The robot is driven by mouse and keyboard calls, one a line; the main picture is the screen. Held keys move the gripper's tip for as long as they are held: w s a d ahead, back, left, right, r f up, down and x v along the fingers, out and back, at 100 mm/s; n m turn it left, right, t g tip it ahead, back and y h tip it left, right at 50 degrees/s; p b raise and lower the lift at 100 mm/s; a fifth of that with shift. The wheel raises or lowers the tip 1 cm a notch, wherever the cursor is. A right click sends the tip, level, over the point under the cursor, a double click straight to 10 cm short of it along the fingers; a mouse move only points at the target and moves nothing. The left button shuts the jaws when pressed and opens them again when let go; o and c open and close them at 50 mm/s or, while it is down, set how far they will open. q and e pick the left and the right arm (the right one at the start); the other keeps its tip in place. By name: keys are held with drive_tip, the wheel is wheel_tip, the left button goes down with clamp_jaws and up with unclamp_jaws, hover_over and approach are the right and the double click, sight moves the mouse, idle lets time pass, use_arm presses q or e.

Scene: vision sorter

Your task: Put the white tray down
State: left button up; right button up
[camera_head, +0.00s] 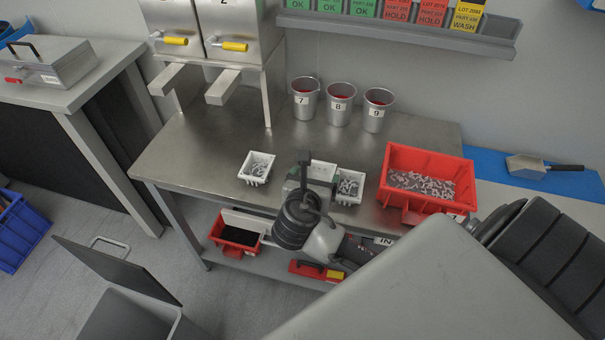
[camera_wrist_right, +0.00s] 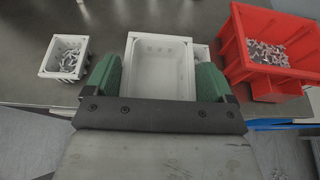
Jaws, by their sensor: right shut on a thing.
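My right gripper (camera_wrist_right: 158,85) is shut on a white tray (camera_wrist_right: 160,84), with one green-padded finger at each side of it. In the wrist view the tray's inside looks empty. In the head view, my right gripper (camera_head: 305,178) is over the front part of the steel table, and the held tray (camera_head: 325,168) shows only partly behind it. I cannot tell whether the tray touches the table. Two other white trays with grey parts stand on the table, one to the left (camera_head: 257,168) and one close on the right (camera_head: 350,186). My left gripper is not in view.
A red bin (camera_head: 425,158) with grey parts stands on the table at the right. Three metal cups (camera_head: 340,104) stand at the back. A dispenser (camera_head: 215,30) with yellow handles stands at the back left. Bare steel table (camera_head: 190,150) lies at the left.

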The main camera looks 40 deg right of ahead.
drive_tip(key=w+f, duration=0.1)
drive_tip(key=w, duration=0.2)
drive_tip(key=w+f, duration=0.1)
drive_tip(key=shift+w+d+f, duration=0.2)
drive_tip(key=shift+w+f, duration=0.1)
drive_tip(key=shift+w, duration=0.1)
drive_tip(key=w+f, duration=0.1)
drive_tip(key=w+d+f, duration=0.1)
drive_tip(key=w, duration=0.2)
drive_tip(key=shift+w+d+f, duration=0.15)
drive_tip(key=shift+d+f, duration=0.15)
drive_tip(key=shift+f, duration=0.1)
drive_tip(key=shift+w+d+f, duration=0.1)
drive_tip(key=shift+w+f, duration=0.1)
drive_tip(key=f, duration=0.3)
drive_tip(key=shift+s+d, duration=0.1)
drive_tip(key=shift+s, duration=0.15)
drive_tip(key=shift+f, duration=0.5)
drive_tip(key=shift+w, duration=0.15)
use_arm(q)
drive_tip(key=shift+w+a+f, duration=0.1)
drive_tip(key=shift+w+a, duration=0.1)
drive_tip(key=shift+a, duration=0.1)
use_arm(e)
drive_tip(key=o, duration=0.8)
drive_tip(key=shift+f, duration=0.1)
